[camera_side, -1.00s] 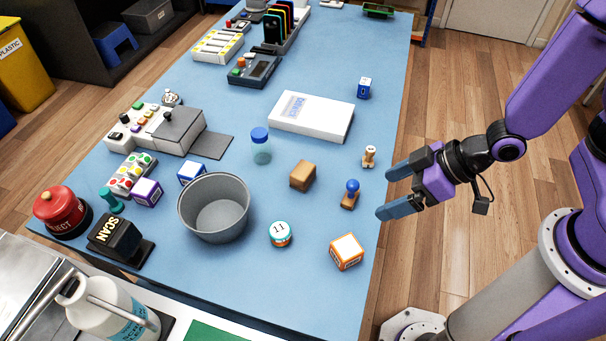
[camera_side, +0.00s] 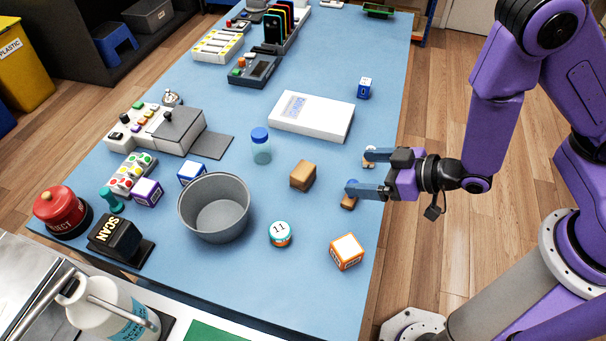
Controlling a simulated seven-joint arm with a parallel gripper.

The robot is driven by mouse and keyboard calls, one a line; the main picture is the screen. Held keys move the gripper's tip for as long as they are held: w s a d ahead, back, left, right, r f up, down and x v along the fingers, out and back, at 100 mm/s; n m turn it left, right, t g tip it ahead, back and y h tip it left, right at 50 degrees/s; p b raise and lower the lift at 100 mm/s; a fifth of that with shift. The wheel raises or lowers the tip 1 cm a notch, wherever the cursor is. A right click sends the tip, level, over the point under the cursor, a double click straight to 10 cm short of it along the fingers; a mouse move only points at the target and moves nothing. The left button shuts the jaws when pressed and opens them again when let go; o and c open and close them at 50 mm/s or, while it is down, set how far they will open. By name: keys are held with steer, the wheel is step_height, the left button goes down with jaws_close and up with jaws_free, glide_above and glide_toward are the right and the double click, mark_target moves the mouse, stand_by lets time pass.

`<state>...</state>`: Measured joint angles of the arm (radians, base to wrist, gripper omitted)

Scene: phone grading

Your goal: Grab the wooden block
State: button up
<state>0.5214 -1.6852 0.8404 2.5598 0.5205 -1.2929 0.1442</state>
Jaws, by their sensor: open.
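The wooden block (camera_side: 303,176) is a plain brown box lying on the blue table (camera_side: 325,245), right of the grey bucket. My gripper (camera_side: 358,172) is open and empty, with its two blue fingers pointing left toward the block. It is to the right of the block and apart from it.
A grey bucket (camera_side: 214,232) stands left of the block, and a blue-capped jar (camera_side: 261,150) is behind it. A white box (camera_side: 312,116) lies farther back. A round tin (camera_side: 280,234) and an orange-and-white cube (camera_side: 347,252) are in front. Table around the block is clear.

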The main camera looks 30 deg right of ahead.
glide_toward(304, 170)
steer(key=shift+w+a+f, duration=0.2)
steer(key=shift+w+a, duration=0.2)
steer(key=shift+a, duration=0.05)
steer(key=shift+w+a+f, duration=0.2)
steer(key=shift+w+a, duration=0.25)
steer(key=shift+a, duration=0.05)
steer(key=w+f, duration=0.1)
steer(key=w+a+f, duration=0.1)
steer(key=w, duration=0.1)
steer(key=shift+f, duration=0.2)
steer(key=shift+x, duration=0.8)
steer(key=shift+r, duration=0.1)
steer(key=c, duration=1.2)
